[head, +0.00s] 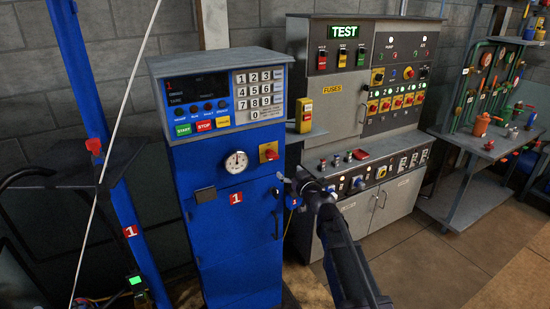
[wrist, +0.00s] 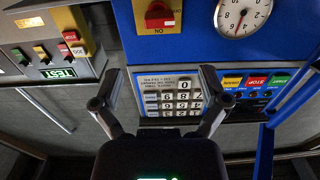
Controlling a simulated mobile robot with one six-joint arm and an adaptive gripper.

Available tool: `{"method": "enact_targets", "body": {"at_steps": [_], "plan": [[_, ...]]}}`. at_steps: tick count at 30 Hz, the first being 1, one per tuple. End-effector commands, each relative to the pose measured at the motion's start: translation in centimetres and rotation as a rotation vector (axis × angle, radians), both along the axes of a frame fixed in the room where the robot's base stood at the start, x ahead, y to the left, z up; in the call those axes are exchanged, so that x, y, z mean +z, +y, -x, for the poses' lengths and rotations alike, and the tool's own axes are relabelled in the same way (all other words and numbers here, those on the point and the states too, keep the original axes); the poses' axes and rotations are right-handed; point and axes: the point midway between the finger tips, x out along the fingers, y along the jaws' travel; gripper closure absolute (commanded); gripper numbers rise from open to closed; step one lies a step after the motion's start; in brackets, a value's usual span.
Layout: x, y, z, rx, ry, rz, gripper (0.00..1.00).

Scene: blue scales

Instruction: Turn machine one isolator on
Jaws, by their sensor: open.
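Machine one is the blue cabinet (head: 236,235) with a red "1" label (head: 236,198). Its isolator (head: 268,152) is a red knob on a yellow plate, right of the round gauge (head: 236,162). My gripper (head: 287,183) is at the cabinet's right edge in the head view, lower right of the isolator, and touches nothing that I can see. The wrist view is upside down. There the isolator (wrist: 160,15) is at the top, beyond the open, empty fingers (wrist: 160,74), with an "ON" label beside the knob. The knob's exact angle is hard to tell.
Machine one's keypad (head: 259,90) and start and stop buttons (head: 205,125) are above the isolator. A grey test panel (head: 345,75) with several switches stands to the right. A yellow box with a red switch (head: 304,115) sits between them. A workbench (head: 480,150) is far right.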

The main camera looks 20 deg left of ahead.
Motion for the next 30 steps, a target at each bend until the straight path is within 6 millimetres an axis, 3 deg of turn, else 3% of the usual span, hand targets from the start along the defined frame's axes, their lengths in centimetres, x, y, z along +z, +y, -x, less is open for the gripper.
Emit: {"method": "enact_targets", "body": {"at_steps": [18, 30], "plan": [[0.0, 7.1, -6.1, 0.001, 0.000, 0.000, 0.06], [0.0, 9.2, -7.7, 0.001, 0.000, 0.000, 0.06]]}}
